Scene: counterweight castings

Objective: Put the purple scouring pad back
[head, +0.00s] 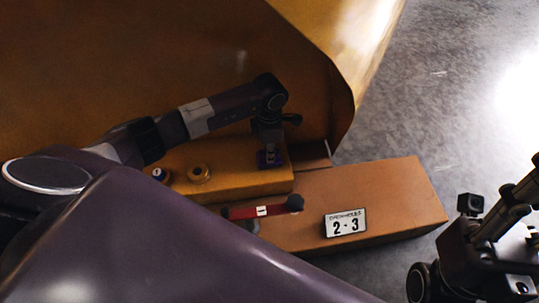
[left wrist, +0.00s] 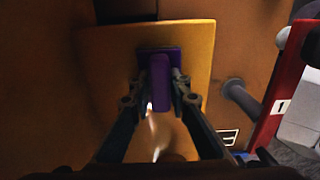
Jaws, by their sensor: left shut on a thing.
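The purple scouring pad (head: 262,160) shows at the end of my left arm in the head view. In the left wrist view the pad (left wrist: 160,85) has a flat purple piece with a raised bar, and my left gripper (left wrist: 160,88) has a finger on each side of it. My left gripper (head: 269,148) is shut on the pad, over the right end of a yellow block (head: 235,187). I cannot tell whether the pad touches the block. My right gripper is at the lower right of the head view, partly cut off, its fingertips not clear.
A round blue-and-white item (head: 159,174) and a tan round item (head: 199,173) are at the block's left part. A red bar with dark ends (head: 275,209) and a "2-3" sign (head: 345,223) are on the orange-brown surface (head: 400,190). A large yellow-brown wall rises behind.

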